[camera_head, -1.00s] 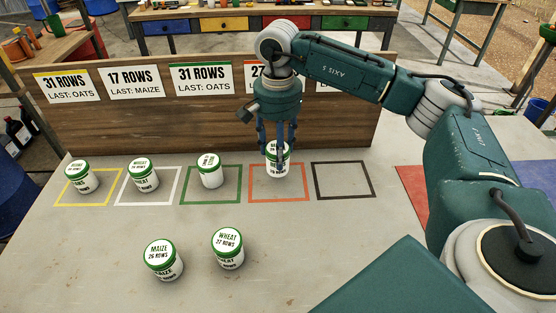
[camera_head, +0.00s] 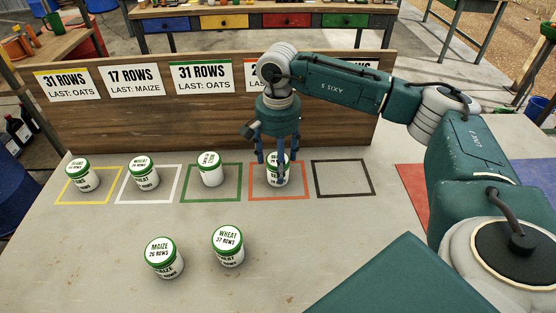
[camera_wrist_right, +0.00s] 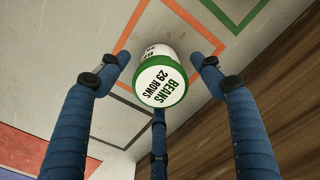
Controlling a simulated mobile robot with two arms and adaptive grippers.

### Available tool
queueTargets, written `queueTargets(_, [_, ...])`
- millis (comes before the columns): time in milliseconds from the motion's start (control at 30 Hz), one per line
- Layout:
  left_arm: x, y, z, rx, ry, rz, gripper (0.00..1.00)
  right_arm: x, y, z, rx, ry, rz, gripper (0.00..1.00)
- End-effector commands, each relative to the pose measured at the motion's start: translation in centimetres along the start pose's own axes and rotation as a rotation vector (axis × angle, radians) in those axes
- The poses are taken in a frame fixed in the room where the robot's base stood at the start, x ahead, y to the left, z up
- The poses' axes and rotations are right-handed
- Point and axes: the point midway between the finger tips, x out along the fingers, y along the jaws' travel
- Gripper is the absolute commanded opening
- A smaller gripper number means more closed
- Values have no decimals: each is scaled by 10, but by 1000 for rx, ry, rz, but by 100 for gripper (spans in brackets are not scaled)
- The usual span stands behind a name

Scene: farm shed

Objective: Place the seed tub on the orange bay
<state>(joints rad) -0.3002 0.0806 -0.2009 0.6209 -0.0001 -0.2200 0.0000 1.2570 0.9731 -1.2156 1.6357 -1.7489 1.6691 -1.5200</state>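The seed tub, white with a green-rimmed lid reading "BEANS 29 ROWS" in the right wrist view (camera_wrist_right: 162,84), stands in the orange bay (camera_head: 301,201) in the head view (camera_head: 272,179). It looks upright, inside the orange outline. My right gripper (camera_head: 279,168) points down over the tub with its fingers spread around it. In the right wrist view (camera_wrist_right: 158,80) gaps show between the side fingertips and the tub, so the gripper looks open. The fingers hide part of the tub in the head view. My left gripper is not in view.
Tubs stand in the yellow (camera_head: 82,176), white (camera_head: 143,174) and green (camera_head: 210,170) bays. The black bay (camera_head: 344,195) is empty. A maize tub (camera_head: 164,258) and a wheat tub (camera_head: 228,246) stand in front. A wooden board (camera_head: 130,125) with row signs rises behind the bays.

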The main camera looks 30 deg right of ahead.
Motion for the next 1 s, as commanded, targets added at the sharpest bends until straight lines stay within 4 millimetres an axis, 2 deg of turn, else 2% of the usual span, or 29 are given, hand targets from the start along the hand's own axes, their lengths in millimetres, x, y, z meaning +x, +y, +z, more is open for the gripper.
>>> queueTargets(200, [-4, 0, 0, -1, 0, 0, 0, -6, 0, 0, 0, 0, -1, 66])
queueTargets(267, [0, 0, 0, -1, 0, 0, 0, -11, -1, 0, 0, 1, -3, 66])
queueTargets(700, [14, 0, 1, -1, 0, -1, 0, -99, -1, 0, 0, 1, -4, 66])
queueTargets(800, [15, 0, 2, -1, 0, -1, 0, -113, -1, 0, -1, 1, -4, 66])
queueTargets(1000, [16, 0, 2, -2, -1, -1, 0, -124, 0, 0, 0, 0, -1, 66])
